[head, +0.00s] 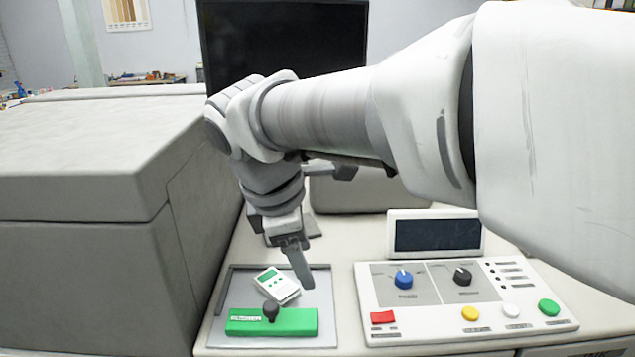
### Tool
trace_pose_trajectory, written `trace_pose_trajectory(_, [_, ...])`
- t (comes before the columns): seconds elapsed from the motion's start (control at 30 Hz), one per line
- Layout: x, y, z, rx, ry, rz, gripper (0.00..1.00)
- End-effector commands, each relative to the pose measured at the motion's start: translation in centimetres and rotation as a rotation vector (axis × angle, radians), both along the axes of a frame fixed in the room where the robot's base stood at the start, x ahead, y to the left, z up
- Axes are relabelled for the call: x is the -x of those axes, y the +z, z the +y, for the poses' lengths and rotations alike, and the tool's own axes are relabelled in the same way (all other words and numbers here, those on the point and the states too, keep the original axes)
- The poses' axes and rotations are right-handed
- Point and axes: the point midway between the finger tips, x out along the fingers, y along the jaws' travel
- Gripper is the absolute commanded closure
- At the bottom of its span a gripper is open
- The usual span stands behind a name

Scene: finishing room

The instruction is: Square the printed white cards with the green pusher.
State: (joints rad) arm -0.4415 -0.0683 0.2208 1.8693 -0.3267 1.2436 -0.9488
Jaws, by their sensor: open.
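The printed white cards (282,291) form a small stack with green print on top. They lie turned at an angle on a grey tray (323,292) with a raised back edge. The green pusher (300,321) is a long green block with a dark knob (270,309), lying across the front of the tray. A narrow strip of tray seems to separate it from the cards. My gripper (298,268) points down just right of and above the cards, open and empty. One finger shows clearly; the other is mostly hidden.
A control panel (430,323) with knobs and coloured buttons lies right of the tray, a small display (438,235) behind it. A large grey cabinet (90,270) stands close on the left. A dark monitor (284,38) stands behind my arm.

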Motion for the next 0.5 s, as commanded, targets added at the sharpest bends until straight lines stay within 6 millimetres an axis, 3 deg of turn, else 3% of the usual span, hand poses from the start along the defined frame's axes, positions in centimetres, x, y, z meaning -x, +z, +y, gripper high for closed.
trace_pose_trajectory(0.03, [-0.4,0.0,2.0,0.040,0.099,0.024,0.31])
trace_pose_trajectory(0.2, [-1.0,-0.3,7.2,0.163,0.395,0.091,0.31])
trace_pose_trajectory(0.37, [-1.0,-0.6,10.6,0.238,0.580,0.131,0.31])
trace_pose_trajectory(0.5, [-1.0,-0.9,11.7,0.268,0.649,0.148,0.31])
